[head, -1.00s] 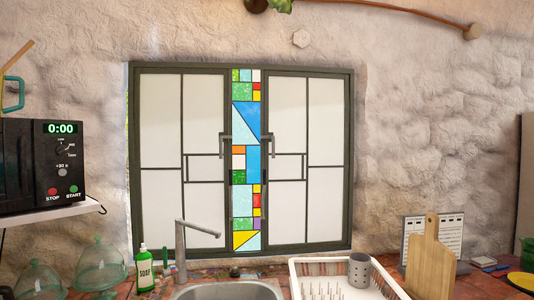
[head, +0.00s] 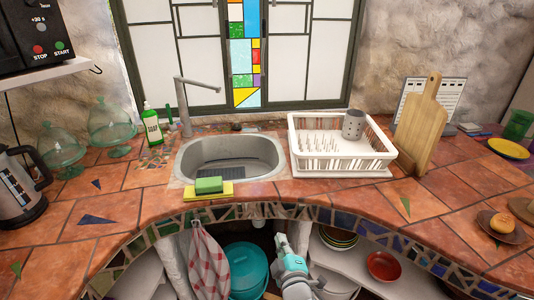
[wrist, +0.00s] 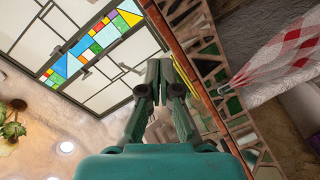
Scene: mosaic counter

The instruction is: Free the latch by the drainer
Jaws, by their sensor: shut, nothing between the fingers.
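The white dish drainer (head: 312,162) stands on the counter right of the sink, below the window (head: 310,75). My gripper (head: 281,240) is low, in front of the shelf opening under the counter, away from the window. In the wrist view its teal fingers (wrist: 152,82) are together and empty.
The counter's mosaic edge (head: 250,212) overhangs my gripper. A checked towel (head: 209,262), a teal basin (head: 246,267) and a red bowl (head: 383,266) are below. The faucet (head: 182,105), sink (head: 230,145) and cutting board (head: 419,122) stand near the drainer.

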